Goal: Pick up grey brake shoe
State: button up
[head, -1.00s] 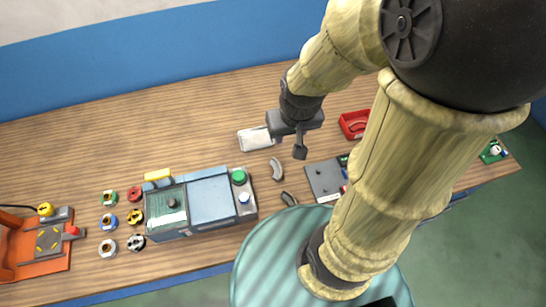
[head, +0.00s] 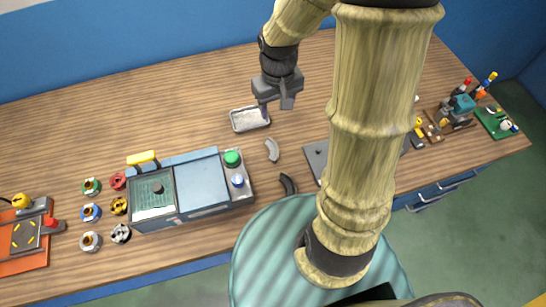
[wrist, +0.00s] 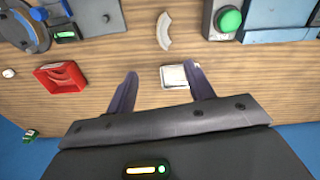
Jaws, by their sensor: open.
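The grey brake shoe (head: 272,150) is a small light grey curved piece lying on the wooden table, just in front of a shallow metal tray. It also shows in the wrist view (wrist: 164,31), at the top centre beyond my fingertips. My gripper (head: 275,106) is open and empty above the table, beside the tray's right end in the head view. In the wrist view its two fingers (wrist: 160,70) stand apart, with the brake shoe clear of them. A darker curved shoe (head: 288,184) lies nearer the table's front edge.
The metal tray (head: 236,123) appears partly behind one finger in the wrist view. A blue-grey machine with a green button (head: 232,158) stands left of the shoe. A grey plate (head: 315,160) lies right. A red tray (wrist: 44,77) holds a red curved piece.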

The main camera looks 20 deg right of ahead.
notch_tip(320, 180, down, 4)
jog(key=w+b, duration=0.1)
jog(key=w, duration=0.1)
send_over(273, 145)
jog(key=shift+g, duration=0.3)
jog(key=f, duration=1.1)
jog(key=shift+d+f, duration=0.3)
jog(key=shift+f, duration=0.1)
jog(key=shift+a+f, duration=0.2)
jog(key=shift+f, duration=1.1)
jog(key=shift+a+f, duration=0.15)
jog(key=shift+f, duration=1.1)
jog(key=c, duration=1.1)
